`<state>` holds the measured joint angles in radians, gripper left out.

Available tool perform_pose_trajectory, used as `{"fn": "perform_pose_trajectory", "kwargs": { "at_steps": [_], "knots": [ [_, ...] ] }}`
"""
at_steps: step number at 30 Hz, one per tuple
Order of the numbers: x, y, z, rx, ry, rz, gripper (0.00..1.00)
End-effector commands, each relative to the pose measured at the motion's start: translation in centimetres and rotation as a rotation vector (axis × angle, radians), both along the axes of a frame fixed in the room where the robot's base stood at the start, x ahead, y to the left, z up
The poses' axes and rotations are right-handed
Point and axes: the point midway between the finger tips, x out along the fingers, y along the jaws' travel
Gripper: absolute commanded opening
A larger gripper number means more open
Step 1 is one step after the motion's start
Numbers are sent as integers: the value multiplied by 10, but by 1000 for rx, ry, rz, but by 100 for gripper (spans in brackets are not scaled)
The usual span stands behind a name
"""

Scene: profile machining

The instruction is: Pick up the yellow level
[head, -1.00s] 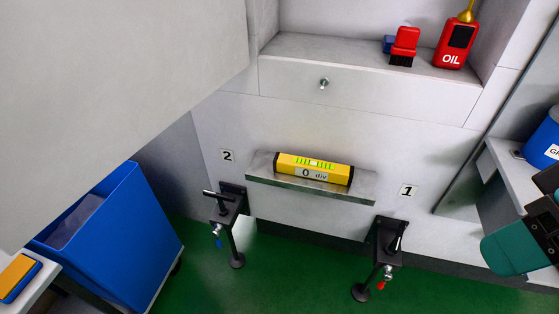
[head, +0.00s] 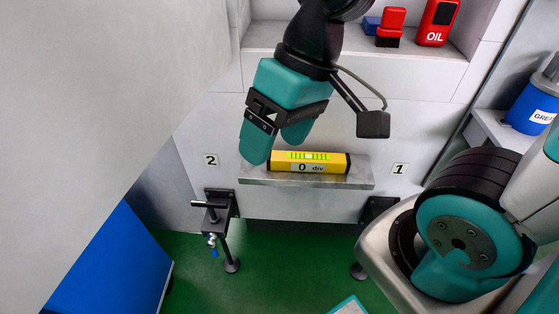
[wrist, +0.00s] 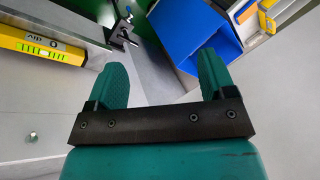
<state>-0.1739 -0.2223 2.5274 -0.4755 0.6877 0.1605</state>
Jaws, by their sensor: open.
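The yellow level (head: 309,162) has black ends, a green vial and a "0 div" label. It lies lengthwise on the small grey shelf (head: 330,181) on the wall. In the wrist view the level (wrist: 38,47) shows at the upper left, outside the space between the fingers. My gripper (head: 278,148) is open and empty, with teal fingers. In the head view its fingers overlap the shelf's left part, close to the level's left end. I cannot tell whether they touch anything. In the wrist view my gripper (wrist: 166,75) has a wide gap between its fingers.
Clamps stand below the shelf by labels 2 (head: 210,160) and 1 (head: 399,169). A blue bin (head: 112,262) stands at lower left. A red oil can (head: 437,22) and a red-handled brush (head: 390,27) are on the upper ledge. A blue grease tub (head: 534,105) is at right.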

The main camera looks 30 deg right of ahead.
Motion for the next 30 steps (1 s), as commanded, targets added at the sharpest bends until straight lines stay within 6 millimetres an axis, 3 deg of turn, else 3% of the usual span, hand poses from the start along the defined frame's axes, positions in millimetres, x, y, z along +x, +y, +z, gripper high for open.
{"fn": "perform_pose_trajectory", "kwargs": {
  "at_steps": [5,9,12,15,18,21,30],
  "knots": [
    [87,-48,-69,41,233,-714,77],
    [143,-113,-138,108,435,-1353,77],
    [164,-161,-186,163,564,-1745,77],
    [171,-199,-225,215,664,-2041,77],
    [172,-223,-249,251,730,-2227,77],
    [173,-234,-263,272,761,-2316,77],
    [180,-225,-295,273,770,-2341,77]
  ]
}}
